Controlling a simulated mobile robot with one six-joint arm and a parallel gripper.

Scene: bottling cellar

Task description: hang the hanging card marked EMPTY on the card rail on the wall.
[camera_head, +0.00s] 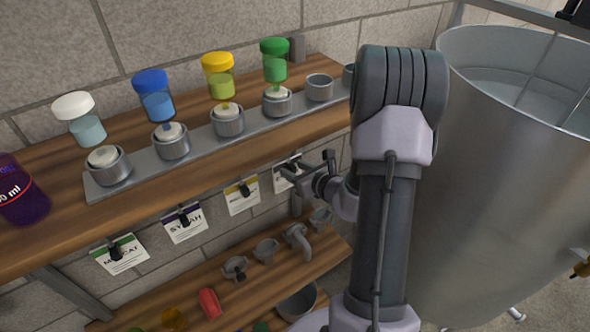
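One is a green-topped card (121,258) that seems to read MUSCAT, one is a purple-topped SYRAH card (185,228), and one is a yellow-topped card (242,198). A further pale card (281,184) is at the right end, partly behind my gripper (306,167); its text is not readable. I cannot tell which card is marked EMPTY. My gripper is at this right-hand card, but whether its fingers touch or hold it is unclear.
The upper shelf (50,225) carries a grey strip of metal cups and jars with white, blue, yellow and green lids. The lower shelf (150,300) holds fittings and a bowl. A large steel tank (500,190) fills the right.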

